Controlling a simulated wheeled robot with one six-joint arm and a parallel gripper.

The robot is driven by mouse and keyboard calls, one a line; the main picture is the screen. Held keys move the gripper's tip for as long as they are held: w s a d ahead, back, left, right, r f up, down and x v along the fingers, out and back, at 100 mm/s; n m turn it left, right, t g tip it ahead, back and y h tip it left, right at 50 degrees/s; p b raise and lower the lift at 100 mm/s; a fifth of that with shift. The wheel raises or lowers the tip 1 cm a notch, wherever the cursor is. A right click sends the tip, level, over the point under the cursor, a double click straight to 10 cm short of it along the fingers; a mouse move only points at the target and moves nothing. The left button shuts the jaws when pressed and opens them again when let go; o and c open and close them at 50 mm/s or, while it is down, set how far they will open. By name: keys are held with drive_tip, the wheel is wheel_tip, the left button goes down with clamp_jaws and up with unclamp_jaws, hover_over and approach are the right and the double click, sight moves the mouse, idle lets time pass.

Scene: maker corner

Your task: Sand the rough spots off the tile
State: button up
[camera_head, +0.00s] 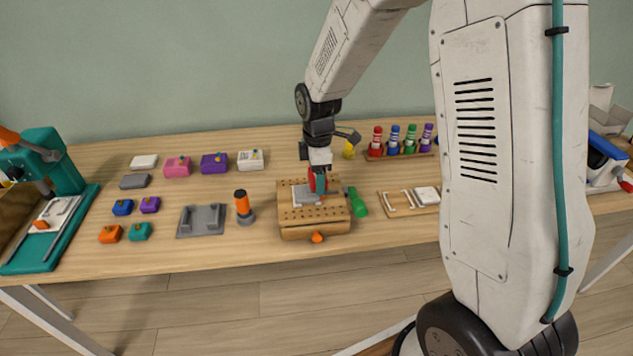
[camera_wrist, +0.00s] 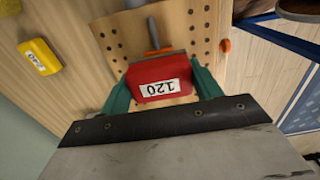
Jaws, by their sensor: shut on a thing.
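My gripper (camera_wrist: 163,88), with green fingers, is shut on a red sanding block (camera_wrist: 165,80) marked 120. In the head view the red block (camera_head: 318,182) is at or just above a pale grey tile (camera_head: 302,197) on the wooden pegboard bench block (camera_head: 300,215). I cannot tell whether block and tile touch. The block hides much of the tile in the wrist view, and rough spots cannot be made out. A yellow block (camera_wrist: 38,57) with a white number label lies on the table beside the pegboard; it also shows in the head view (camera_head: 349,149).
A rack of coloured bottles (camera_head: 402,148) is behind. A green press (camera_head: 50,200) stands far left.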

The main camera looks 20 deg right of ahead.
drive_tip(key=shift+d+r, duration=0.1)
drive_tip(key=shift+r, duration=2.85)
